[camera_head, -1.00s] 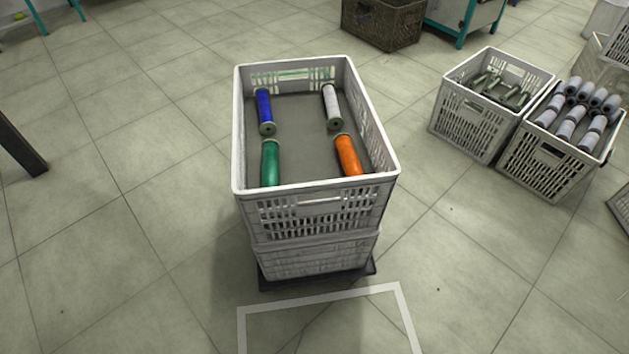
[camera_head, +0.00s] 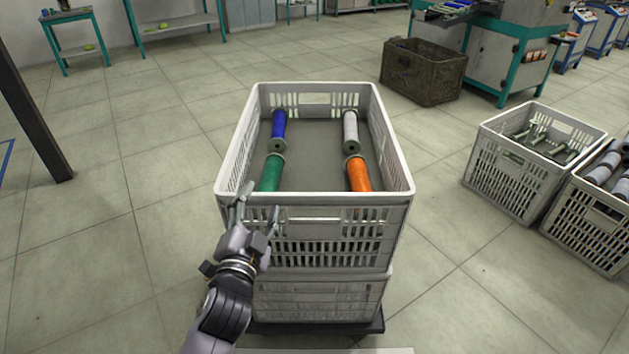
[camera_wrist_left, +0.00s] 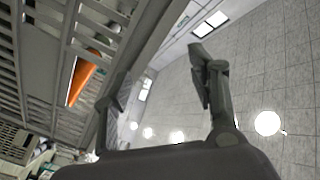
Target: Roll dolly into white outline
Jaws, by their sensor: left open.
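The dark dolly (camera_head: 375,326) shows as a thin edge under a stack of two pale grey crates. The upper crate (camera_head: 345,215) holds blue, white, green and orange spools; the lower crate (camera_head: 318,300) stands on the dolly. A sliver of the white outline (camera_head: 390,351) shows at the bottom edge of the head view, on the near side. My left gripper (camera_head: 258,203) is open at the upper crate's near left corner; I cannot tell whether it touches the rim. The left wrist view shows its spread fingers (camera_wrist_left: 160,75) beside the slatted crate wall. My right gripper is not in view.
Two crates, one of green bobbins (camera_head: 500,175) and one of grey spools (camera_head: 575,230), stand at the right. A brown crate (camera_head: 425,75) and a teal-framed machine (camera_head: 500,60) are behind. A dark post (camera_head: 35,125) stands at left. Floor between is clear.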

